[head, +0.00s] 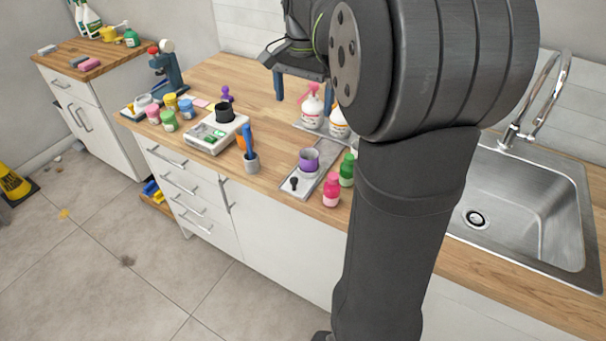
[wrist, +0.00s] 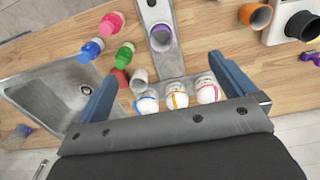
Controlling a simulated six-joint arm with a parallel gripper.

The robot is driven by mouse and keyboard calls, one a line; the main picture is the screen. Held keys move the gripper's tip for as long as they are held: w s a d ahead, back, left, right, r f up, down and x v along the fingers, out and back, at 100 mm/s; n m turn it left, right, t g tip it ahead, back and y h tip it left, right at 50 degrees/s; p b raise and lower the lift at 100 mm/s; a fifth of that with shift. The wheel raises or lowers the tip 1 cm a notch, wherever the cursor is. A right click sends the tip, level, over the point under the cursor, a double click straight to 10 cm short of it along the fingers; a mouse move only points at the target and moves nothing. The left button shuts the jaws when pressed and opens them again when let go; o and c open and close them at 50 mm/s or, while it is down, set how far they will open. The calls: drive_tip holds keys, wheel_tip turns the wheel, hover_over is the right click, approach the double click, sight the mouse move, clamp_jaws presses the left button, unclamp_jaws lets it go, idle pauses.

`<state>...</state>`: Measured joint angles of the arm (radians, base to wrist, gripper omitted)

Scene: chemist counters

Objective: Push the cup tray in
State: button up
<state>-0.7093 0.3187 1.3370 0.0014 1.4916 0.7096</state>
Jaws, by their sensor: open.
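A grey tray (head: 302,177) lies on the wooden counter close to its front edge, with a purple cup (head: 309,160) standing on it. A small black item (head: 294,183) sits at its front end. In the wrist view the tray (wrist: 158,15) shows at the top, running down from the upper edge, with the purple cup (wrist: 161,38) on it. My gripper (head: 302,97) is open and empty above the counter, behind the tray. In the wrist view its blue fingers (wrist: 162,68) are spread wide, with white bottles (wrist: 177,99) seen between them.
The sink (head: 520,205) is far right. Bare wood lies at the back left.

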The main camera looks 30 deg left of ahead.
sight(294, 178)
drive_tip(key=shift+r, duration=0.9)
drive_tip(key=shift+a+f, duration=0.1)
drive_tip(key=c, duration=1.3)
drive_tip(key=a+f+n+g+h, duration=0.3)
drive_tip(key=a+f+n, duration=0.2)
drive_tip(key=n, duration=0.4)
drive_tip(key=x, duration=1.7)
drive_tip(key=shift+s+d, duration=0.25)
drive_tip(key=shift+d, duration=0.1)
drive_tip(key=shift+w, duration=0.1)
clamp_jaws()
